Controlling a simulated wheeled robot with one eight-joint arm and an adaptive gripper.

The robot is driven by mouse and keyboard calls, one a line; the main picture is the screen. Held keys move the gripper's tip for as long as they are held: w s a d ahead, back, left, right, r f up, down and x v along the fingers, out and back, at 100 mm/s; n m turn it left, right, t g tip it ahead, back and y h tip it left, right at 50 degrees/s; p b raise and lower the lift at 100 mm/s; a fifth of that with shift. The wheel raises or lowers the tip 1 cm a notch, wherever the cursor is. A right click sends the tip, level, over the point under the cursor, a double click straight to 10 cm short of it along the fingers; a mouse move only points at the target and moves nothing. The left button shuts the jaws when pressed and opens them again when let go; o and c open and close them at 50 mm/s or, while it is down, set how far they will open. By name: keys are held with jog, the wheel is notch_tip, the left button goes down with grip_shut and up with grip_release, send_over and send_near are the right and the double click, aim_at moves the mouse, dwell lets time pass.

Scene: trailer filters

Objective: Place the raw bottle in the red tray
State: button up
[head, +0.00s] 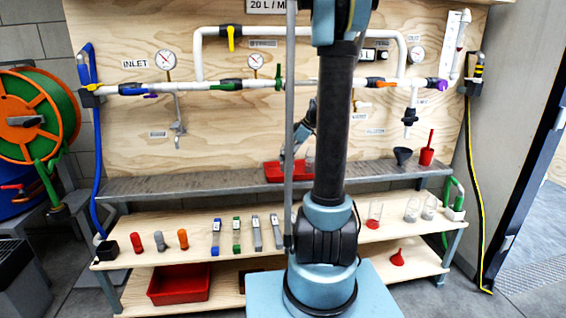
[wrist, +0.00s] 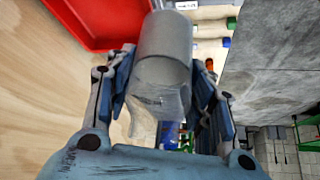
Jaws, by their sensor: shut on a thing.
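My gripper (wrist: 160,88) is shut on a clear, greyish bottle (wrist: 165,45) in the wrist view, with a finger on each side of it. The bottle's wide, cloudy end points away from the palm. The red tray (wrist: 92,18) is at the upper left of the wrist view, beside the bottle's far end. In the head view the red tray (head: 273,172) sits on the grey metal shelf, partly hidden by my arm. My gripper (head: 291,152) shows small there above the tray. I cannot tell whether the bottle touches the tray.
Clear containers (head: 412,208) and several filters and tools stand on the wooden shelf below. Another red bin (head: 180,284) is on the lowest shelf. Pipes and gauges line the backboard.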

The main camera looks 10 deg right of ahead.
jog(key=w, duration=1.1)
jog(key=shift+f, duration=3.5)
jog(key=o, duration=1.3)
